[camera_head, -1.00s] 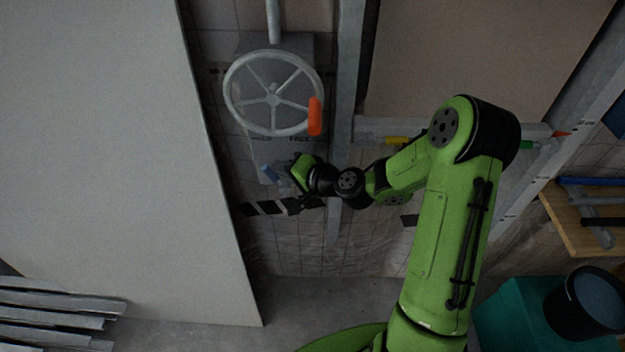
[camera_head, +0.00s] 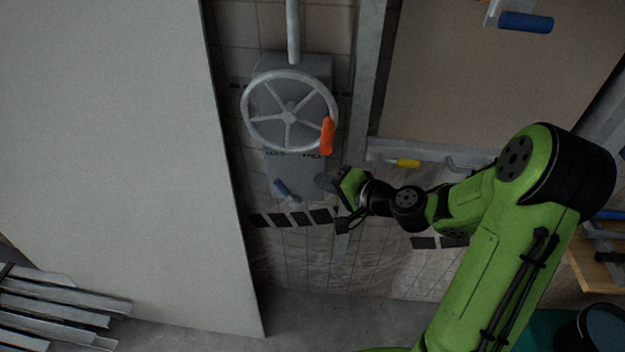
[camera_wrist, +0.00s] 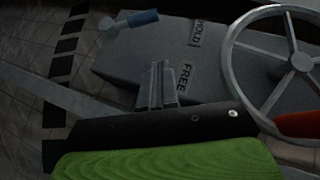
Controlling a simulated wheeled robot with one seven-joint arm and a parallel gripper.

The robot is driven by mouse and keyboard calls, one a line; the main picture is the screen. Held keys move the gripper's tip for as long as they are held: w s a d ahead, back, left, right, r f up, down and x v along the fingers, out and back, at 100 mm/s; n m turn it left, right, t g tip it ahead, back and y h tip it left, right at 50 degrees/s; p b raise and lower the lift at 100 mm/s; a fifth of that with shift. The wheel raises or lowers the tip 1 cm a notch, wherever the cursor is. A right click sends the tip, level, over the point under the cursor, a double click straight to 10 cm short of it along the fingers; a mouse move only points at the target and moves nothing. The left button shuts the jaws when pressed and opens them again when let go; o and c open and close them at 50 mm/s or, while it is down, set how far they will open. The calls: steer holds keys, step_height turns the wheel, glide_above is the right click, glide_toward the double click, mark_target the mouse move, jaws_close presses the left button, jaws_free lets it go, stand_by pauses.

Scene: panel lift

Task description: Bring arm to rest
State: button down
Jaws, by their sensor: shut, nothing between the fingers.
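My gripper (camera_head: 328,182) is at the end of my green arm, in front of the tiled wall, just right of the winch box's lower part. In the wrist view its two fingers (camera_wrist: 158,86) stand together, shut with nothing between them. The grey winch box (camera_head: 292,172) carries a spoked handwheel (camera_head: 289,111) with an orange knob (camera_head: 327,136). A small lever with a blue grip (camera_head: 287,190) is at the box's lower end, left of my gripper and apart from it. The wrist view shows the blue grip (camera_wrist: 143,18) near the HOLD mark, with FREE lower down.
A large pale panel (camera_head: 110,150) stands at the left. Metal profiles (camera_head: 60,308) lie at lower left. A steel post (camera_head: 364,90) rises behind my gripper. A brown panel (camera_head: 470,80) sits on a ledge at upper right; a blue handle (camera_head: 526,22) is near its top. A dark bucket (camera_head: 600,328) stands lower right.

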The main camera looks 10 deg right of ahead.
steer(key=v, duration=0.3)
steer(key=shift+s+d+r, duration=0.1)
steer(key=shift+d, duration=0.15)
steer(key=s+a+n+g+h, duration=0.45)
steer(key=s+n+g, duration=0.2)
steer(key=s, duration=0.35)
steer(key=s+d+r+h, duration=0.2)
steer(key=s+r, duration=0.1)
steer(key=s, duration=0.4)
steer(key=s+d+r+n+h, duration=0.1)
steer(key=s+d+r, duration=0.1)
steer(key=s+r, duration=0.2)
steer(key=s+t, duration=0.1)
steer(key=s, duration=0.2)
steer(key=shift+d+r+h, duration=0.2)
steer(key=shift+d+h, duration=0.1)
steer(key=shift+h, duration=0.05)
